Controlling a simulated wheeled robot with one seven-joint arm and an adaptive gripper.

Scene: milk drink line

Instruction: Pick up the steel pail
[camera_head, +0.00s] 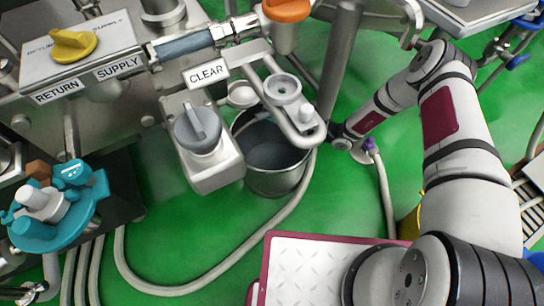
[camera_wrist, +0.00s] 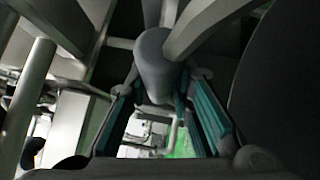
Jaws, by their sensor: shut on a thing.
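The steel pail (camera_head: 272,178) is a round open metal bucket at the centre of the head view, with its dark inside showing. Grey equipment overhangs it and hides part of its rim. My arm reaches from the right, and its wrist end is beside the pail's right side. My fingers are hidden in the head view. In the wrist view, my gripper (camera_wrist: 160,112) has teal pads on both sides of a grey rounded grip (camera_wrist: 157,58). The grip looks like part of the pail's handle; the pail's body is not clear there. I cannot tell whether the pail is off the floor.
A valve box with a grey knob (camera_head: 198,130) and the CLEAR label stands close left of the pail. A grey hose (camera_head: 215,268) curves over the green floor below. A steel post (camera_head: 341,50) rises behind. A teal fitting (camera_head: 55,232) is at the left.

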